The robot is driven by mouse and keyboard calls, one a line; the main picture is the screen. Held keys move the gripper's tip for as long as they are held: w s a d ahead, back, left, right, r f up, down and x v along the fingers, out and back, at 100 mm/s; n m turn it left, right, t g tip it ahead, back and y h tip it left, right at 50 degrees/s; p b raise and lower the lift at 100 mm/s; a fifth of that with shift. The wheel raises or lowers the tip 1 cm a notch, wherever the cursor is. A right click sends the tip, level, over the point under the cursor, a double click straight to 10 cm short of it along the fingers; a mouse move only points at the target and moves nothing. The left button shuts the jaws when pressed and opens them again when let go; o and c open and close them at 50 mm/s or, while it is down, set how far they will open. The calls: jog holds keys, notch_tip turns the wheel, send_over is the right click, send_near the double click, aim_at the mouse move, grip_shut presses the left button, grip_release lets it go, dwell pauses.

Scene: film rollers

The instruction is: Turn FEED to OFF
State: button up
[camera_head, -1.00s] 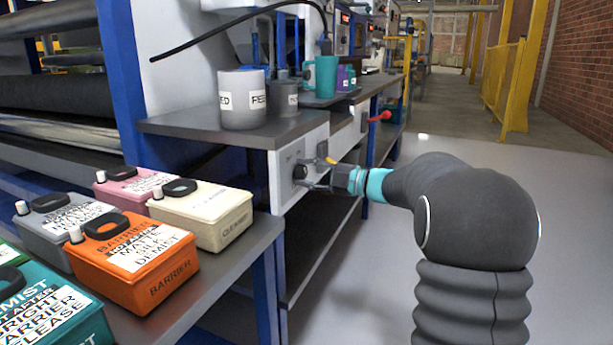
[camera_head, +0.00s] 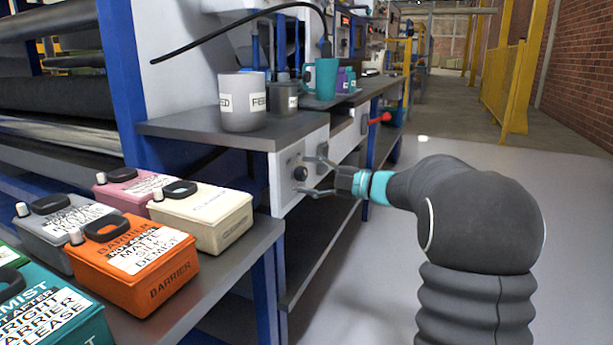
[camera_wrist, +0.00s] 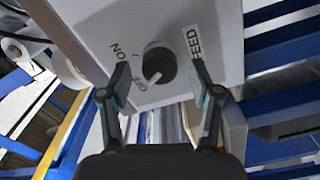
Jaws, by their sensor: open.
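The knob also shows in the head view (camera_head: 300,173), on the front of the bench panel. My gripper (camera_wrist: 161,80) is open, with one finger on each side of the knob in the wrist view.
A red handle (camera_head: 380,118) sticks out farther along the bench. Several labelled containers, including an orange one (camera_head: 125,280), stand on the near table. The floor at right is clear.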

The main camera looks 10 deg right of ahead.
jog(key=v, duration=1.1)
jog(key=shift+d, duration=0.1)
